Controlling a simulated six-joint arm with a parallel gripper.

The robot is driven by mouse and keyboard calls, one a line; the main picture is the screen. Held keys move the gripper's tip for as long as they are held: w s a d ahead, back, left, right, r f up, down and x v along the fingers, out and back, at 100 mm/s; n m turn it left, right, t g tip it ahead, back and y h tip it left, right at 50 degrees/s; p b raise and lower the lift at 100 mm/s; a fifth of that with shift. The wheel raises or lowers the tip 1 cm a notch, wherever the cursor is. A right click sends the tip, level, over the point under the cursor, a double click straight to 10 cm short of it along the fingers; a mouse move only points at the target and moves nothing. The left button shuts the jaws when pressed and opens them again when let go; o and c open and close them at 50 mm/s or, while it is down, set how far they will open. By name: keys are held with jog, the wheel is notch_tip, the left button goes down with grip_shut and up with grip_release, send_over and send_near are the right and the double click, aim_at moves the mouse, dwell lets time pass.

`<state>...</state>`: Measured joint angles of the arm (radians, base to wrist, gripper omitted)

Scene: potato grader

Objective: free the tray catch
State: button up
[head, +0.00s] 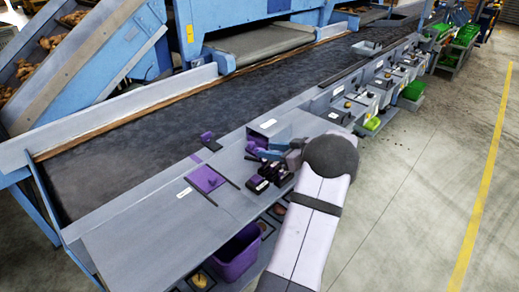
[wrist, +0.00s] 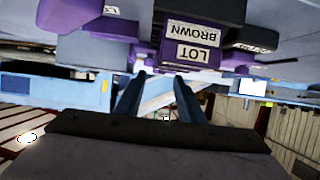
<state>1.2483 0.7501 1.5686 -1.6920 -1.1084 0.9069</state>
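My gripper (head: 263,153) is low over the grey bench top, beside a cluster of purple and black parts (head: 262,180). In the wrist view its two blue fingers (wrist: 158,80) stand apart with nothing visible between the tips. Just beyond them is a purple block with white labels (wrist: 190,52) reading LOT and BROWN, under a dark body. I cannot tell whether the fingers touch it. A purple flat plate (head: 206,179) lies on the bench to the left, between dark rails. I cannot make out which part is the tray catch.
A small purple piece (head: 209,140) sits by the belt edge. A light box with a white label (head: 268,127) stands behind my gripper. A purple bin (head: 236,258) is below the bench front. The dark conveyor belt (head: 150,140) runs behind. The bench's left end is clear.

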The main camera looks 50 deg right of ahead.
jog(key=shift+p+x, duration=0.55)
jog(key=shift+x, duration=2.2)
